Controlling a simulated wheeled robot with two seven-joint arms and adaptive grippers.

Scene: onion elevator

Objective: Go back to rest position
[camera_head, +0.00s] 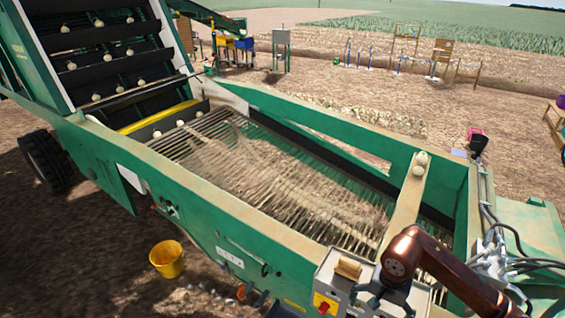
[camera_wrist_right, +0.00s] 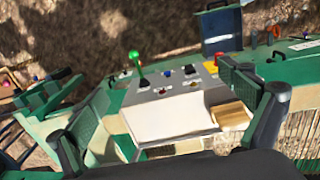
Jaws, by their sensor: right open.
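The green onion elevator (camera_head: 215,215) fills the middle of the head view. Its control box (camera_head: 338,292) stands at the bottom, with a red and yellow switch (camera_head: 325,304). My right gripper (camera_head: 381,296) is over the right part of the box; its copper arm comes in from the lower right. In the wrist view the right gripper (camera_wrist_right: 165,105) has its fingers wide apart, with nothing held between them. Beyond them are the box panel (camera_wrist_right: 172,85), a green-knobbed lever (camera_wrist_right: 135,60) and a wooden block (camera_wrist_right: 230,114). My left gripper is out of view.
Several onions lie on the dark inclined belt (camera_head: 110,68) and two on the beam (camera_head: 410,190) at right. The barred conveyor bed (camera_head: 270,170) looks mostly bare. A yellow bucket (camera_head: 167,259) stands on the ground at lower left. Hoses (camera_head: 490,215) run along the machine's right end.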

